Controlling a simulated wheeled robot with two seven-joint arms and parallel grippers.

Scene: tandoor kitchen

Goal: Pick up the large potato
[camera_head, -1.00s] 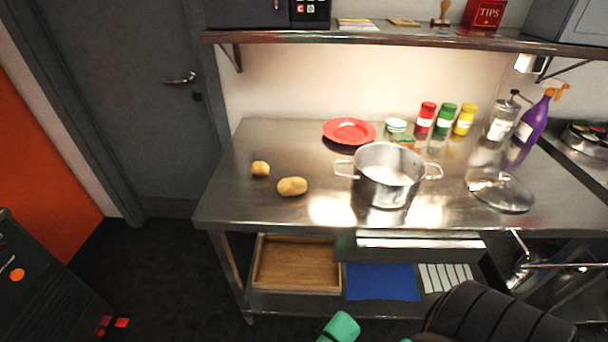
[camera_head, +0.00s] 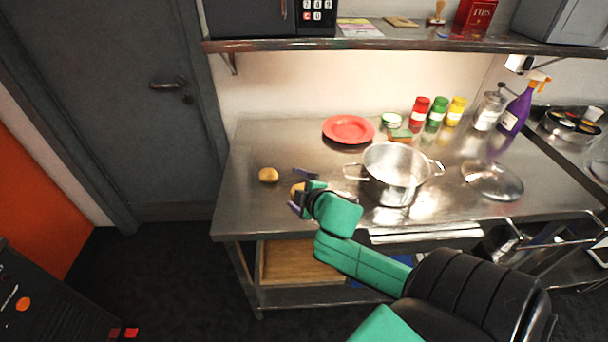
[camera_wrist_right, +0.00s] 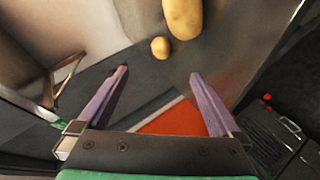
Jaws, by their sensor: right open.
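The large potato (camera_head: 297,188) lies on the steel table, partly hidden behind my right gripper (camera_head: 294,189). In the right wrist view the large potato (camera_wrist_right: 183,17) is a long yellow-brown shape at the top edge, partly cut off. The small potato (camera_head: 268,174) lies to its left on the table; it also shows in the right wrist view (camera_wrist_right: 160,47). My right gripper (camera_wrist_right: 159,73) is open and empty, its purple fingers apart, with both potatoes beyond the fingertips in that view. My left gripper is not in view.
A steel pot (camera_head: 394,175) stands right of my gripper, with a glass lid (camera_head: 492,181) farther right. A red plate (camera_head: 348,129) lies behind. Spice jars (camera_head: 437,112) and a purple spray bottle (camera_head: 516,112) stand at the back. A shelf (camera_head: 400,38) overhangs the table (camera_head: 240,208).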

